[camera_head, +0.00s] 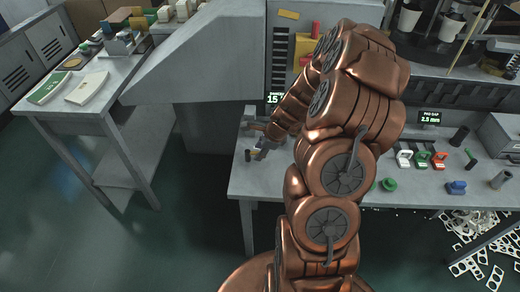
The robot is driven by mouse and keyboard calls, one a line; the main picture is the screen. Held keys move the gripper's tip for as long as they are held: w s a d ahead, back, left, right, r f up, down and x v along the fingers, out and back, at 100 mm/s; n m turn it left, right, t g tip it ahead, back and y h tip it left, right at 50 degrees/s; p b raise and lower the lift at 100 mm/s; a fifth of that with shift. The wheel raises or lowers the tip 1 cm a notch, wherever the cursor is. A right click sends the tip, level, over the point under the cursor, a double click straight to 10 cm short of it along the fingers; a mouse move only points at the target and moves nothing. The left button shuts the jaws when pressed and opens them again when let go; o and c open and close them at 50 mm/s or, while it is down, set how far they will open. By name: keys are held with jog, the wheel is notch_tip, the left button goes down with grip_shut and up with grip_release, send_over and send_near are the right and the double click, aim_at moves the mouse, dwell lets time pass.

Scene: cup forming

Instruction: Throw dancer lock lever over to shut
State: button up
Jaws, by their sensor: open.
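My copper arm rises through the middle of the head view and bends to the left over the table. My gripper (260,149) is at its end, small and partly hidden by the arm, low over the left end of the grey table (242,183). It is open, and I see nothing held in it. A small dark upright piece (248,156) stands just left of the gripper. A brownish bar-like part (255,125) shows just above it. I cannot tell which of these, if any, is the dancer lock lever. Contact with the gripper cannot be made out.
Red, white and green clamp-like pieces (421,160), a green knob (389,184) and a blue piece (456,187) sit at right. A side table (110,80) stands left; floor between is clear.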

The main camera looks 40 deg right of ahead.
jog(key=shift+c, duration=0.2)
grip_shut()
